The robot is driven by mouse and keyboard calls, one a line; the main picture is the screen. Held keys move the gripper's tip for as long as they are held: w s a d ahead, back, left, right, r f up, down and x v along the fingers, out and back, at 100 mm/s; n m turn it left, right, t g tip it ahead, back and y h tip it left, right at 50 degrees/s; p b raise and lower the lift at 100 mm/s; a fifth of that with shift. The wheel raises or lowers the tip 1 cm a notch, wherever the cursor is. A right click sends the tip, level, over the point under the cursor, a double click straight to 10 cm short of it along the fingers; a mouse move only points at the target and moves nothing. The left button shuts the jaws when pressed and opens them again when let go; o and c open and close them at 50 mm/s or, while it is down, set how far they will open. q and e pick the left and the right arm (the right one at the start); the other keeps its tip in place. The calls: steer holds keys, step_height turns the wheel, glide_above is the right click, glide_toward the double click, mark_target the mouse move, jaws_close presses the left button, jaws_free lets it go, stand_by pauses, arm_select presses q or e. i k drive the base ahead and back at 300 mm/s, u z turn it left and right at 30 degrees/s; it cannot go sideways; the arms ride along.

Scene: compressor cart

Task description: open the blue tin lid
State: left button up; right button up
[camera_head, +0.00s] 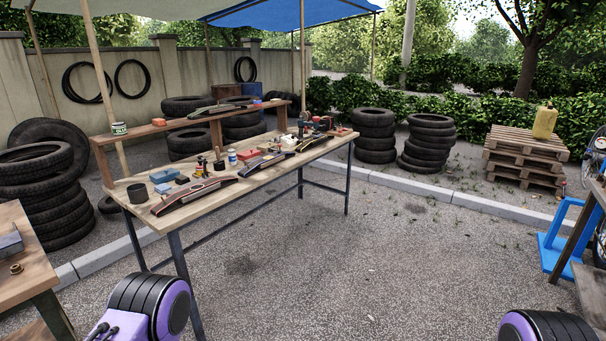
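Purple and black parts of my arms show at the bottom left and bottom right edges. Neither of my grippers is in view.
Another wooden table (18,265) stands at left. Open gravel lies right of the bench.

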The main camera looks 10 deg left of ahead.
mark_target(161, 175)
steer(key=i, duration=2.05)
steer(key=u, duration=1.4)
